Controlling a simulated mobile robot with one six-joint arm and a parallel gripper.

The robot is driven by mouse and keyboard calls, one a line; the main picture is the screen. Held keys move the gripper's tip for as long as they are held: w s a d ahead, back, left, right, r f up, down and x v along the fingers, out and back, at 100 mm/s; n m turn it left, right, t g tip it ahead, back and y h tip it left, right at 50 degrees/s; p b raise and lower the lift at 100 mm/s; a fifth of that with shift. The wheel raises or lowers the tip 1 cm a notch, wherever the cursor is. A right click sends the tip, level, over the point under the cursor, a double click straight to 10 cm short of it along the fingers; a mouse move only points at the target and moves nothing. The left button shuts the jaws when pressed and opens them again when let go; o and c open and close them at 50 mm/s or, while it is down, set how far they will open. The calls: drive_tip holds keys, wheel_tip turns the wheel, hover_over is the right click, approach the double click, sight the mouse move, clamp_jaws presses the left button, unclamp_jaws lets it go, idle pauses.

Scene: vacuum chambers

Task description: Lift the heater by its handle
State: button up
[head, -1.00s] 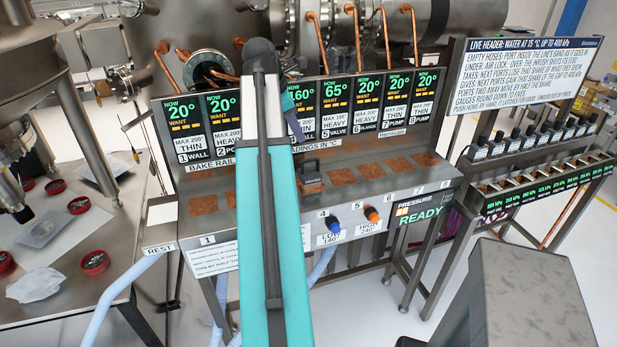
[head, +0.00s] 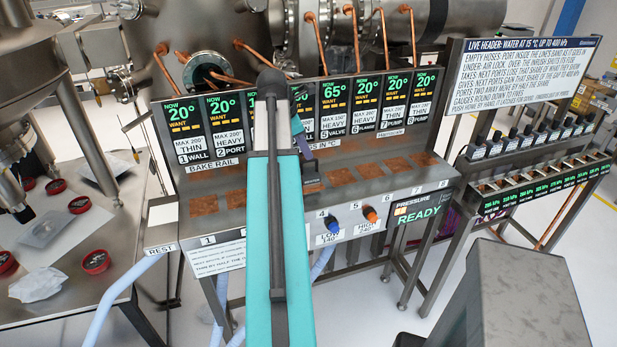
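The heater (head: 312,184) is a small dark block on the bake rail (head: 290,208), near the middle of its row of copper-brown pads. Its left side is hidden behind my teal arm, and its handle cannot be made out clearly. My gripper (head: 305,153) is mostly hidden behind the arm; only a dark purplish part of the wrist end shows, just above the heater. I cannot see the fingertips, nor whether they touch the handle.
Temperature panels (head: 366,103) stand behind the rail. A blue knob (head: 331,224) and an orange knob (head: 370,214) are on its front. A cluttered metal table (head: 75,235) is at left, and a live header stand (head: 535,180) at right. Copper pads right of the heater are bare.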

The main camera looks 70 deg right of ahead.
sight(309, 172)
drive_tip(key=shift+d+f, duration=0.1)
drive_tip(key=shift+f, duration=0.05)
drive_tip(key=shift+p+x, duration=0.85)
drive_tip(key=shift+x, duration=1.55)
drive_tip(key=shift+w+d, duration=0.1)
drive_tip(key=shift+c, duration=0.4)
clamp_jaws()
